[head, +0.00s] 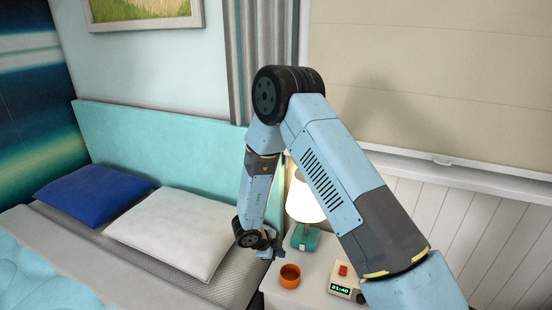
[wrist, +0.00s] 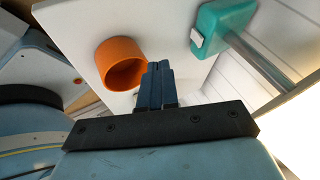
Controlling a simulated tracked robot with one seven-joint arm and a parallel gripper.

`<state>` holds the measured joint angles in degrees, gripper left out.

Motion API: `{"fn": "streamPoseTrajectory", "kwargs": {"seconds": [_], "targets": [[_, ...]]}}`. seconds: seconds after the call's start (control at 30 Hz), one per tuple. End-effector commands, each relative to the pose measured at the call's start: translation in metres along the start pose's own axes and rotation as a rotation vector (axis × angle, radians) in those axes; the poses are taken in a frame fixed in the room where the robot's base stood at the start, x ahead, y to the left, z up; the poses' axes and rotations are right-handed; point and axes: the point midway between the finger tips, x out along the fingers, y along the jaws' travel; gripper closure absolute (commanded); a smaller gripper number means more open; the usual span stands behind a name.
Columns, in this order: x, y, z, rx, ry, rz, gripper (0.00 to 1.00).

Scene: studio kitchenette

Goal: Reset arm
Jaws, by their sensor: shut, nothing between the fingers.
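My arm is raised and bent, with its elbow high in front of the curtain and its forearm pointing down. My gripper (wrist: 158,70) is shut and empty in the wrist view. In the head view my gripper (head: 276,252) is small and partly hidden, above the left side of the white nightstand (head: 308,292). An orange cup (head: 289,277) stands on the nightstand, a little right of and below my gripper. The orange cup (wrist: 121,63) shows just left of the fingertips in the wrist view. I cannot tell whether they touch.
A lamp with a teal base (head: 306,238) stands behind the cup, partly hidden by my arm. The bed with white pillow (head: 172,232) and blue pillow (head: 92,194) lies left.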

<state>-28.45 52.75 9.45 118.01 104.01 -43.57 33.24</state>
Motion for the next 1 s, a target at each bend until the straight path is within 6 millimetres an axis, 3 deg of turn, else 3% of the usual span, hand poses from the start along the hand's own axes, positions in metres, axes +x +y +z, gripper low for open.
{"fn": "streamPoseTrajectory", "kwargs": {"seconds": [0.17, 0.5, 0.8, 1.0], "targets": [[-0.027, -0.040, -0.001, -0.032, -0.115, -0.043, 1.00], [-0.114, -0.132, -0.023, -0.195, -0.406, -0.194, 1.00], [-0.195, -0.182, -0.069, -0.390, -0.587, -0.346, 1.00], [-0.246, -0.196, -0.109, -0.542, -0.663, -0.445, 1.00]]}}
